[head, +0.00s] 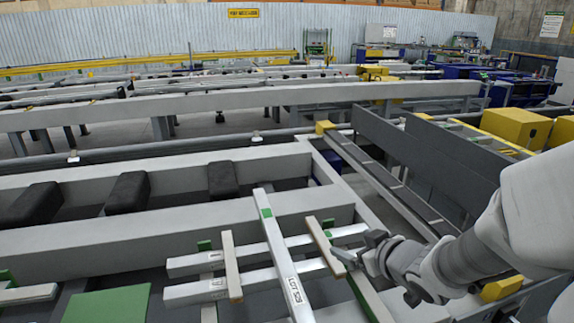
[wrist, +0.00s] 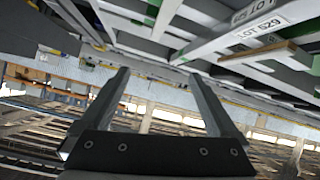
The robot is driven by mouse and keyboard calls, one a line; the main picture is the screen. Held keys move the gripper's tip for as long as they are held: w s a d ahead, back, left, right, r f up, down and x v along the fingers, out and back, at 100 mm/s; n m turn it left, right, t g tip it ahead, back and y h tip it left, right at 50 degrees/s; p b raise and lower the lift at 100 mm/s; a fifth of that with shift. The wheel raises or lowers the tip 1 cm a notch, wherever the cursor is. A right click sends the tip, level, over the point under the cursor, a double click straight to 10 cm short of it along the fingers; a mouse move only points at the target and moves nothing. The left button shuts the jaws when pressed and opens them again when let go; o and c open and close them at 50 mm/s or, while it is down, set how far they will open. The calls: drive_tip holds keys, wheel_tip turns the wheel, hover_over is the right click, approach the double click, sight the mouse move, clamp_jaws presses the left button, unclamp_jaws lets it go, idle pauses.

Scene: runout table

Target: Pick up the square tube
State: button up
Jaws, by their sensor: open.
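Several pale, square-edged bars lie on the runout table; I cannot tell for certain which is the square tube. One long bar (head: 272,238) with a green patch and a lot label lies across two others, a front bar (head: 200,291) and a rear bar (head: 195,262). The labelled bar also shows at the upper right of the wrist view (wrist: 262,30). My gripper (head: 345,256) is beside the right tan strip (head: 324,243), right of the labelled bar. In the wrist view my gripper (wrist: 157,75) has its fingers apart with nothing gripped between them.
Another tan strip (head: 231,266) lies across the bars at left. A green panel (head: 108,305) is at the front left. Dark blocks (head: 128,192) sit between the table's grey beams (head: 210,221). A dark rail (head: 385,180) runs along the right, near yellow boxes (head: 515,127).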

drive_tip(key=s+a+f+n+y+b, duration=0.1)
drive_tip(key=a+f+y+b, duration=0.1)
drive_tip(key=a+f+y, duration=0.25)
drive_tip(key=b, duration=0.4)
approach(282, 249)
drive_tip(key=shift+n+g, duration=0.3)
drive_tip(key=shift+g, duration=0.1)
drive_tip(key=x, duration=0.9)
drive_tip(key=shift+w+r, duration=0.3)
drive_tip(key=shift+r, duration=0.05)
drive_tip(key=shift+f, duration=0.1)
clamp_jaws()
